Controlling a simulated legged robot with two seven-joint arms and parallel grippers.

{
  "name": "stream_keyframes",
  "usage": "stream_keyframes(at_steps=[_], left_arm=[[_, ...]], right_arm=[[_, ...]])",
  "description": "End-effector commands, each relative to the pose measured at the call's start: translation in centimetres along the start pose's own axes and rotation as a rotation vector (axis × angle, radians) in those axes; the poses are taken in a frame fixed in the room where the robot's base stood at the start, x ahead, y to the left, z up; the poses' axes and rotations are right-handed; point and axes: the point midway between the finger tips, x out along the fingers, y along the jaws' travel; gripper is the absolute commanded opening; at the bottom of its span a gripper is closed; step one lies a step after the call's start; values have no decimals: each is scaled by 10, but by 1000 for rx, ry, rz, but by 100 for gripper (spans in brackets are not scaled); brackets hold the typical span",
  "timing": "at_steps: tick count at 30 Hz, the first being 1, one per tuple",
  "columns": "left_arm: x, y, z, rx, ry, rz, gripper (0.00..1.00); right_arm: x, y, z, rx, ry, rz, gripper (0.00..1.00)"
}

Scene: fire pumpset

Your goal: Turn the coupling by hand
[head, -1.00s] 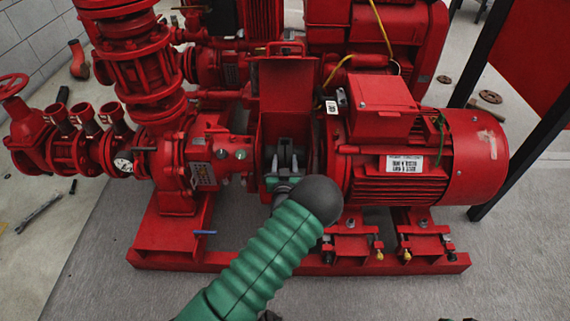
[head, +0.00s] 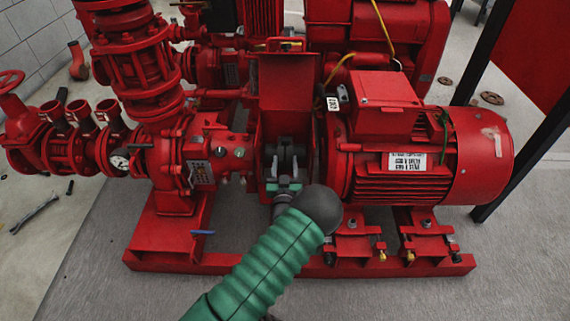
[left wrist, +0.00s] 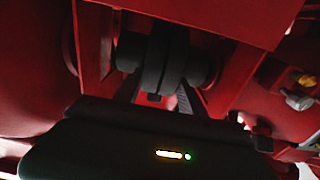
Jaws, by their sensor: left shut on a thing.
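The coupling (head: 284,150) is a dark grey, disc-like part on the shaft between the red pump (head: 175,165) and the red motor (head: 430,160). It sits under an opened red guard (head: 287,85). My left gripper (head: 285,168) reaches in from below and is shut on the coupling; its wrist partly hides the contact. In the left wrist view the coupling (left wrist: 165,60) shows from close up, with one finger of my left gripper (left wrist: 158,95) on each side of its lower part. My right gripper is not in view.
The red base frame (head: 240,262) runs under the pump and motor. A terminal box (head: 378,95) sits on the motor. A black post (head: 515,160) stands at the right. Grey floor (head: 400,295) in front is clear.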

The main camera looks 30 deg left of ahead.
Motion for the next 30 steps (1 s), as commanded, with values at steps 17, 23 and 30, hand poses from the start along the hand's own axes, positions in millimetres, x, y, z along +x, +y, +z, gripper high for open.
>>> stream_keyframes(at_steps=[17, 23, 30], left_arm=[[-2, 0, 0, 0, -3, 0, 69], [-32, 0, -5, 4, -7, 1, 69], [-104, 0, -4, 4, -9, 1, 69]], right_arm=[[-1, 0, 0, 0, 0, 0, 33], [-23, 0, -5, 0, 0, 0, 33], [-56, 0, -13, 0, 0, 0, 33]])
